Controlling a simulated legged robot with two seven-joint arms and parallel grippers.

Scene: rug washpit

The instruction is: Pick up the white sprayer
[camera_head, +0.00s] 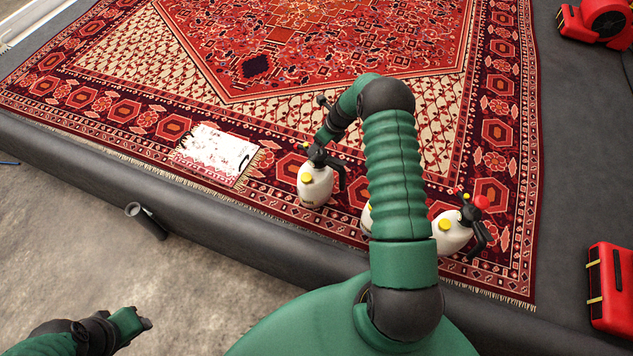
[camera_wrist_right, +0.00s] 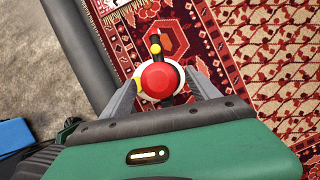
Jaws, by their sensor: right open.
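A white sprayer (camera_head: 315,188) with a black head and a yellow cap stands upright on the patterned rug, left of my right arm. In the wrist view it is seen from above, with its red knob (camera_wrist_right: 159,80) between the fingers. My right gripper (camera_wrist_right: 155,76) is open, with one finger on each side of the sprayer top; I cannot tell whether they touch it.
A second white sprayer (camera_head: 453,232) stands right of my arm. A third (camera_head: 366,218) is mostly hidden behind it. A white cloth (camera_head: 215,153) lies on the rug (camera_head: 290,107). A dark tube (camera_head: 147,221) lies against the grey curb. Red machines (camera_head: 610,288) stand at right.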

